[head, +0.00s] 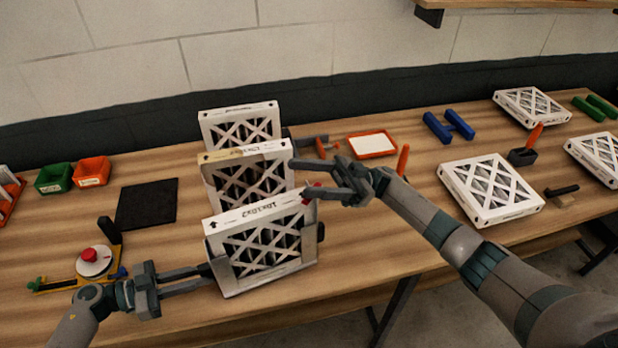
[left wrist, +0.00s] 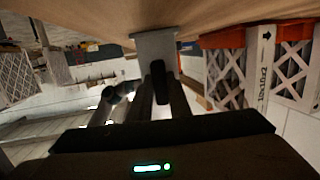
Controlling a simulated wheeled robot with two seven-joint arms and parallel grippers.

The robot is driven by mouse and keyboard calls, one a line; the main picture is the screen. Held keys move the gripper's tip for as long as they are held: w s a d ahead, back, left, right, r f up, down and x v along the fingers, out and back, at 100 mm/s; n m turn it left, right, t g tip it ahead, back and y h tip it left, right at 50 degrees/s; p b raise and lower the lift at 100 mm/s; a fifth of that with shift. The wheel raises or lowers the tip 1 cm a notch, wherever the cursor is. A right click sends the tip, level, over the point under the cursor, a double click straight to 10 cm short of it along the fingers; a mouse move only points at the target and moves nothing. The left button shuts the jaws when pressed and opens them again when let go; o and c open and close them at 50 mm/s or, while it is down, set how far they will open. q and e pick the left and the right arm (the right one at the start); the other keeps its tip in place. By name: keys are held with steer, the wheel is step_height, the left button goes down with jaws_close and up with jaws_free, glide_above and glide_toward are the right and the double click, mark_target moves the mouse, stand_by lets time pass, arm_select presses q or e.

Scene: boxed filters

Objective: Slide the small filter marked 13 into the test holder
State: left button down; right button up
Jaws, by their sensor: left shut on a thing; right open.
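A white-framed filter (head: 262,240) with a lattice face stands upright between the grey side plates of a holder (head: 222,279). Its top edge has an arrow and print resembling 10x10x2; I cannot read a 13 on it. My left gripper (head: 208,277) is at the holder's left side. In the left wrist view its fingers are shut on a black handle (left wrist: 160,78) beside a grey plate (left wrist: 155,45). My right gripper (head: 302,180) is open near the filter's upper right corner; I cannot tell whether it touches. A red part (head: 312,190) shows there.
Two more filters stand upright behind, a middle one (head: 248,178) and a back one (head: 240,125). A dial gauge (head: 93,261), black mat (head: 147,203), green bin (head: 54,178) and orange bin (head: 91,171) are left. A flat filter (head: 490,190) and orange-rimmed tray (head: 372,144) lie right.

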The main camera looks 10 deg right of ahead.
arm_select(q)
steer(key=shift+r, duration=0.15)
steer(key=c, duration=1.6)
jaws_free()
steer(key=shift+o, duration=0.2)
steer(key=v, duration=1.2)
steer(key=shift+s, duration=0.1)
